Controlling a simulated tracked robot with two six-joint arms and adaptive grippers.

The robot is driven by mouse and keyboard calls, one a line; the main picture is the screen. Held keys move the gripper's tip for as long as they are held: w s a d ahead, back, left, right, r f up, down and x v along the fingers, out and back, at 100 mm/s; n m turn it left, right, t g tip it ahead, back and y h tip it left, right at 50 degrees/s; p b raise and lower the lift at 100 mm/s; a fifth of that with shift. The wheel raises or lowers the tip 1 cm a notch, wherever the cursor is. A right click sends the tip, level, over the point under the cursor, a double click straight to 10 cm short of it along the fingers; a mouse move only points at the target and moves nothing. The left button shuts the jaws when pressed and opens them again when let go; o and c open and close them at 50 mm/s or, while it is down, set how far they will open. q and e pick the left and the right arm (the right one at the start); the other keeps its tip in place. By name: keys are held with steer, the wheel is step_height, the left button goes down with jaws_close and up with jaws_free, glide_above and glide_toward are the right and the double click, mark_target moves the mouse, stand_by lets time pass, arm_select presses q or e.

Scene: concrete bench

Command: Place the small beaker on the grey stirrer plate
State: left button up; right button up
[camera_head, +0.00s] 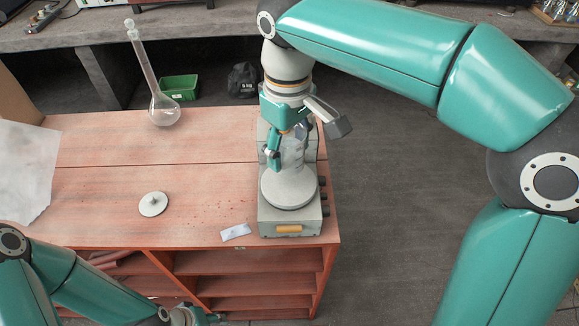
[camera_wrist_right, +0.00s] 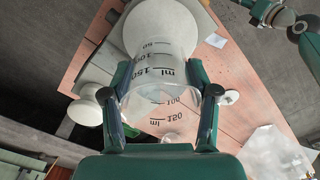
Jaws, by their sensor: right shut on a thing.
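The small beaker (camera_head: 293,152) is clear glass with printed graduations, which show in the wrist view (camera_wrist_right: 161,80). My right gripper (camera_head: 285,146) is shut on it, with one finger on each side of the glass in the wrist view (camera_wrist_right: 162,95). In the head view it overlaps the back of the stirrer's round grey plate (camera_head: 289,190). I cannot tell whether its base touches the plate. The plate also shows beyond the beaker in the wrist view (camera_wrist_right: 192,18). My left gripper (camera_head: 203,318) is low at the bottom edge, partly cut off and away from the stirrer.
A round-bottomed long-necked flask (camera_head: 164,112) stands at the back of the reddish bench (camera_head: 105,185). A white disc with a knob (camera_head: 153,204) lies left of the stirrer. A small white packet (camera_head: 236,232) lies near the front edge. A pale sheet (camera_head: 25,165) is at the left.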

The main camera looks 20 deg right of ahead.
mark_target(288, 166)
steer(key=shift+f, duration=2.45)
steer(key=shift+f+b, duration=0.15)
steer(key=shift+b, duration=0.15)
steer(key=o, duration=1.3)
steer(key=shift+c, duration=0.2)
step_height(288, 166, up, 12)
steer(key=shift+f+p, duration=0.15)
steer(key=shift+p, duration=0.9)
steer(key=shift+r, duration=0.35)
